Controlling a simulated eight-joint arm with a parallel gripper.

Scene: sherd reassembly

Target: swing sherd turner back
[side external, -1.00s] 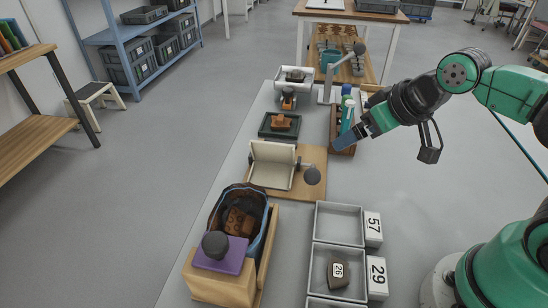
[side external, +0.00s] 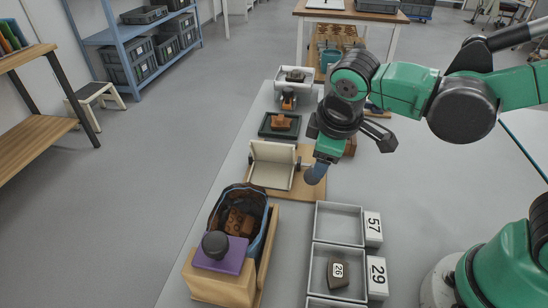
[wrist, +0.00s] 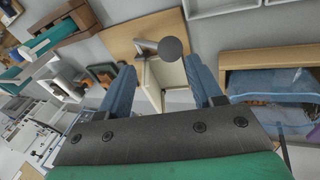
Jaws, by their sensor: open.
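The sherd turner is a cream panel (side external: 272,166) on a wooden board (side external: 310,188), in the middle of the table in the side view. Its round dark knob (wrist: 173,48) shows in the wrist view, ahead of and between my fingertips; in the side view my gripper hides it. My gripper (side external: 316,173) points down over the turner's right side, its blue fingers close to where the knob is. In the wrist view my gripper (wrist: 161,64) is open, with a finger on each side and nothing between them held. I cannot tell whether a finger touches the knob.
A lined bin of sherds (side external: 239,222) stands nearer the camera, with a purple block and knob (side external: 220,252) beside it. Grey trays (side external: 339,222) with number cards lie at front right. A dark tray with an orange sherd (side external: 280,124) lies behind the turner.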

